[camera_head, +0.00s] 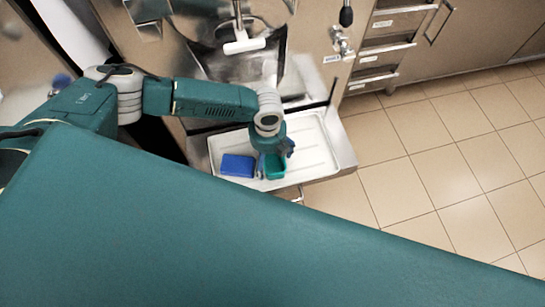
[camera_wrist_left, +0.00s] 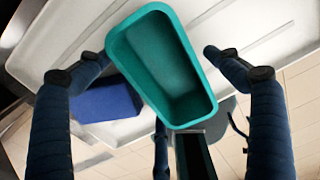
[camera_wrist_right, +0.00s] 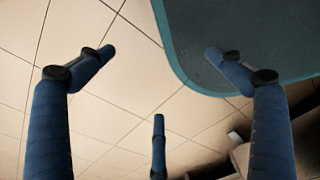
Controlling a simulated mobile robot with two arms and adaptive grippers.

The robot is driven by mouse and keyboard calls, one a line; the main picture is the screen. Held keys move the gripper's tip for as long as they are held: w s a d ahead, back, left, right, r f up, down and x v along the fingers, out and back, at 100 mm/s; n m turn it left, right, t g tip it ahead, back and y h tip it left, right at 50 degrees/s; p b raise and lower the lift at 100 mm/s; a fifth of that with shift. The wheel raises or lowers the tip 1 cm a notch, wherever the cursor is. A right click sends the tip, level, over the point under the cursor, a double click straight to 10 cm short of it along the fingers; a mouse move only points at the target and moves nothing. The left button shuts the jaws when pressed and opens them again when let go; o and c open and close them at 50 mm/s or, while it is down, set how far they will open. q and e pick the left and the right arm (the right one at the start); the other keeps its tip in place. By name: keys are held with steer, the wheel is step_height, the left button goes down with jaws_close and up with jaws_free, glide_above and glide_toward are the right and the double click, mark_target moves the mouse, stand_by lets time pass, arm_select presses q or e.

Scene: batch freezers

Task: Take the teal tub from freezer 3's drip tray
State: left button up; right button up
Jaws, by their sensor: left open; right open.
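The teal tub (camera_head: 274,167) stands on the white drip tray (camera_head: 313,150) below the freezer front. It is an open, empty rectangular tub, and in the left wrist view (camera_wrist_left: 165,65) it lies between the fingers. My left gripper (camera_head: 275,150) is directly over the tub, pointing down, with its fingers spread open around it. Its fingers also show in the left wrist view (camera_wrist_left: 155,65), open; I cannot tell whether any finger touches the tub. My right gripper (camera_wrist_right: 155,65) is open and empty over the tiled floor; the head view does not show it.
A blue block-like item (camera_head: 238,166) lies on the tray just left of the tub. The steel freezer front (camera_head: 215,60) with a white-handled part (camera_head: 243,42) rises behind the tray. Drawers (camera_head: 385,55) stand to the right. The tiled floor (camera_head: 420,170) at right is clear.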

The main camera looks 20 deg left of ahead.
arm_select(q)
steer(key=c, duration=1.1)
steer(key=shift+o, duration=0.2)
arm_select(e)
steer(key=s, duration=0.2)
steer(key=shift+s+f+g, duration=0.15)
steer(key=shift+s+g, duration=0.15)
steer(key=shift+s, duration=0.05)
